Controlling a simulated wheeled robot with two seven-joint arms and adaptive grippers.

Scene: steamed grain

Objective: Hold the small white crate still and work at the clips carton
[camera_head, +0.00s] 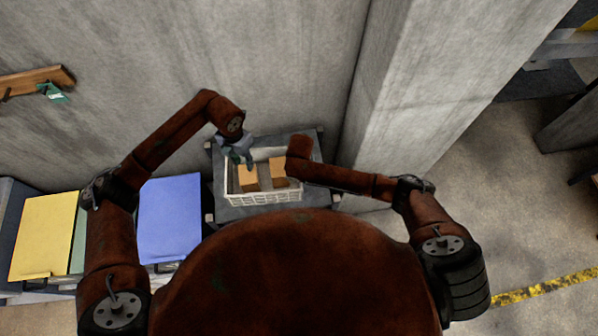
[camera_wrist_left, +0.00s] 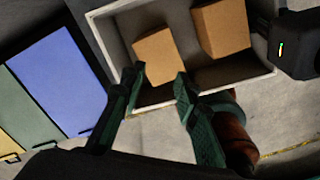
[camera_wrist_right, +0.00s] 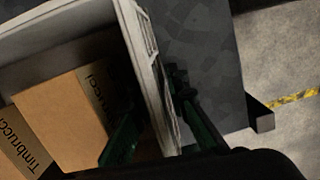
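The small white crate (camera_head: 264,199) sits on a grey stand and holds two brown cartons, a left one (camera_head: 248,179) and a right one (camera_head: 279,172). Both show in the left wrist view (camera_wrist_left: 158,56) (camera_wrist_left: 221,28). In the right wrist view the cartons (camera_wrist_right: 62,118) bear the print "Timbrucci"; I cannot tell which is the clips carton. My left gripper (camera_head: 238,155) is over the crate's left back part, its fingers (camera_wrist_left: 160,75) apart and empty, close to one carton. My right gripper (camera_wrist_right: 155,105) is shut on the crate's wall, one finger on each side; my arm hides it in the head view.
The grey stand (camera_head: 232,213) extends a little around the crate. Left of it are a blue panel (camera_head: 170,218) and a yellow panel (camera_head: 45,235). A concrete wall (camera_head: 290,60) rises close behind, and a pillar (camera_head: 425,80) stands to the right. Open floor lies at the right.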

